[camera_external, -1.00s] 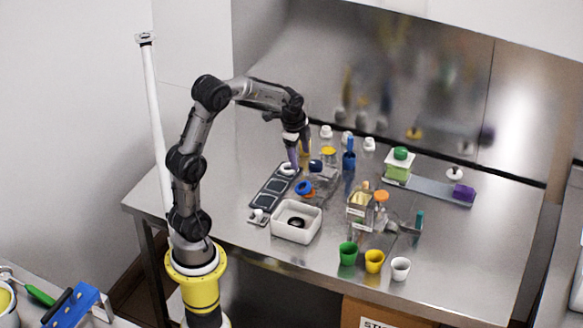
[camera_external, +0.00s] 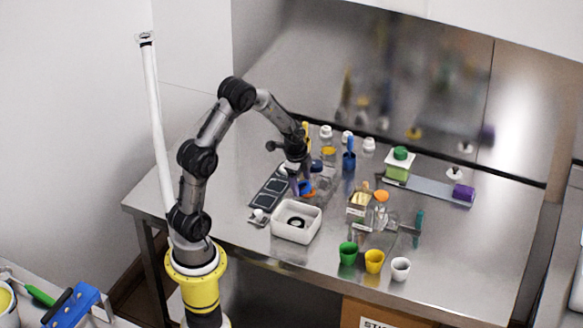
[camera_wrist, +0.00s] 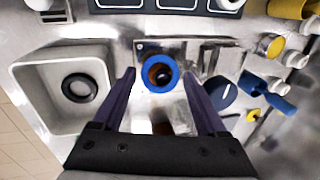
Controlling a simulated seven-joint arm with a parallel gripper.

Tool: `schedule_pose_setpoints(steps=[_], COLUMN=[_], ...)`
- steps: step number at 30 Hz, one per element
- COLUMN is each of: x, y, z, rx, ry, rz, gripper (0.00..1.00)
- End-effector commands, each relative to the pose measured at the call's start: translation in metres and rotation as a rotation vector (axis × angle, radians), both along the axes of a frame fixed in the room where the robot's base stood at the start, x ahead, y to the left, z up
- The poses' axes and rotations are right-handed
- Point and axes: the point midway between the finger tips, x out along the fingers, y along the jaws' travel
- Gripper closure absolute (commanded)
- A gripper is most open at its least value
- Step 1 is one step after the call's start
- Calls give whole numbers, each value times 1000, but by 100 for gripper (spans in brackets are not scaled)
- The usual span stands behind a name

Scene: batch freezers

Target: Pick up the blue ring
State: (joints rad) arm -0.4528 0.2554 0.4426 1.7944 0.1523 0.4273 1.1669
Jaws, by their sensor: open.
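The blue ring (camera_wrist: 160,61) shows in the wrist view ahead of and between my open fingers, with an orange-brown part inside it. In the wrist view my gripper (camera_wrist: 160,82) is open and empty, one finger on each side of the ring. I cannot tell how high the fingertips are above it.
A white bin (camera_external: 276,231) holding a black ring (camera_wrist: 79,88) stands close by on the left in the wrist view. A dark compartment tray (camera_external: 262,203) lies behind it. Green (camera_external: 348,252), yellow (camera_external: 374,261) and white (camera_external: 400,269) cups stand near the table's front edge.

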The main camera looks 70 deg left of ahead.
Motion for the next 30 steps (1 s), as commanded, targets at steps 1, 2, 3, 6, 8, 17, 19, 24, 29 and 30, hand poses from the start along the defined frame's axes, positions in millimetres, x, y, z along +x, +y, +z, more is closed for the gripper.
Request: schedule_pose_setpoints(steps=[1,2,3,6,8,17,19,24,29,30], x=[1,1,2,3,3,3,3,3,3,3], y=[1,1,2,2,2,2,2,2,2,2], z=[-6,-8,-10,-13,-13,-12,-12,-12,-12,-11], rx=[-1,-1,0,0,0,1,1,1,1,1], ry=[2,1,0,-1,-1,-1,-1,-2,-2,-2], rz=[0,1,1,1,1,0,0,0,0,0], gripper=[25,25,25,25,25,59,72,100,100,100])
